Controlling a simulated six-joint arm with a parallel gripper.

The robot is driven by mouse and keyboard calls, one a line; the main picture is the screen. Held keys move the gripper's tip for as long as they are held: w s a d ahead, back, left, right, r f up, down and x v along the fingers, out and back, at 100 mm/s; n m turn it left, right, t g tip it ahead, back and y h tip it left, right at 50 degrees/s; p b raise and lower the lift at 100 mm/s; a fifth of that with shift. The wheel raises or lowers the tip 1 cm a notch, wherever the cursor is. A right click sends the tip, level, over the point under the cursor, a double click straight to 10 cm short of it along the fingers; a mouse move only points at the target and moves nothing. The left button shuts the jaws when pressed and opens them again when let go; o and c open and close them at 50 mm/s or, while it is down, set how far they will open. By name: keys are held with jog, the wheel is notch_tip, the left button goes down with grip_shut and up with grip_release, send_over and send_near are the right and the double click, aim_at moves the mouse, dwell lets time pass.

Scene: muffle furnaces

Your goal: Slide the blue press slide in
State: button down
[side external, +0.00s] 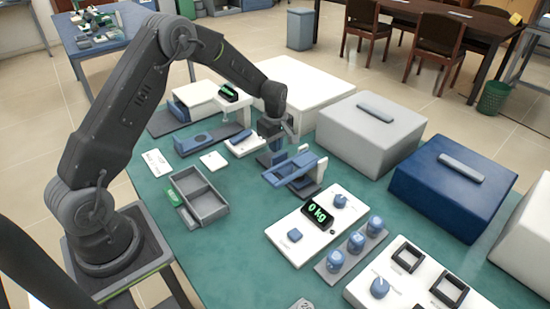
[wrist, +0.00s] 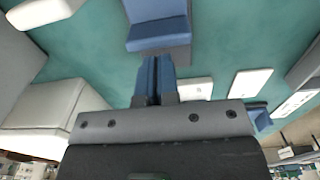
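The blue press (side external: 296,170) stands on the green bench at the middle, with a blue upper part over an open frame. The slide's own outline within it is hard to make out. In the wrist view, a blue block with a dark lower face (wrist: 157,34), apparently part of this press, lies just beyond my fingertips. My gripper (side external: 276,148) points down behind the press, close to its far left end. In the wrist view its two blue fingers (wrist: 154,62) lie side by side with only a thin gap and nothing visible between them. I cannot tell whether they touch the press.
A grey-white furnace box (side external: 370,132) and a dark blue box (side external: 452,185) stand right of the press. The scale (side external: 315,225) is in front. A grey divided tray (side external: 203,198) and white cards (side external: 213,160) are left. Bare green bench lies between tray and scale.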

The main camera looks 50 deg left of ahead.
jog(key=shift+s+r, duration=0.1)
jog(key=shift+r, duration=1.75)
